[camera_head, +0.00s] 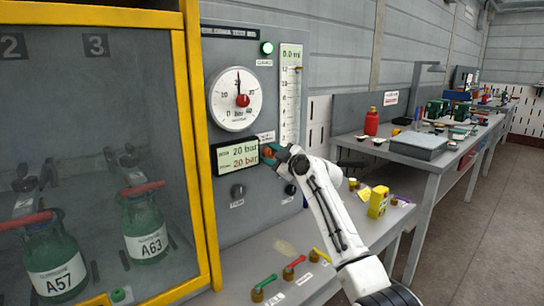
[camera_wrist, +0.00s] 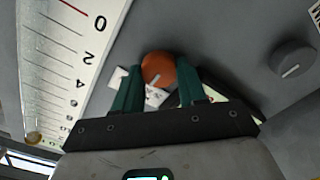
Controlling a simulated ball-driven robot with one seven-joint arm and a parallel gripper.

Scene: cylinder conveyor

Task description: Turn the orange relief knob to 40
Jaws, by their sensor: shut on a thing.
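The orange relief knob (camera_wrist: 158,68) sits on the grey panel. In the wrist view it lies between the two green fingers of my gripper (camera_wrist: 160,80), which is shut on it. A pale mark shows on the knob's face. In the head view my gripper (camera_head: 272,155) reaches the panel just right of the display (camera_head: 238,157) and hides most of the knob. The display shows two lines, each reading 20 bar, the lower one in red. The round dial gauge (camera_head: 225,105) above has its needle pointing near straight up.
Two dark knobs sit below the display, one on the left (camera_head: 238,191) and one near my wrist (camera_head: 290,189). A tall scale (camera_head: 290,100) reads 0.0 ml. Coloured levers (camera_head: 294,262) stand on the bench below. A yellow-framed cabinet (camera_head: 179,60) stands left.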

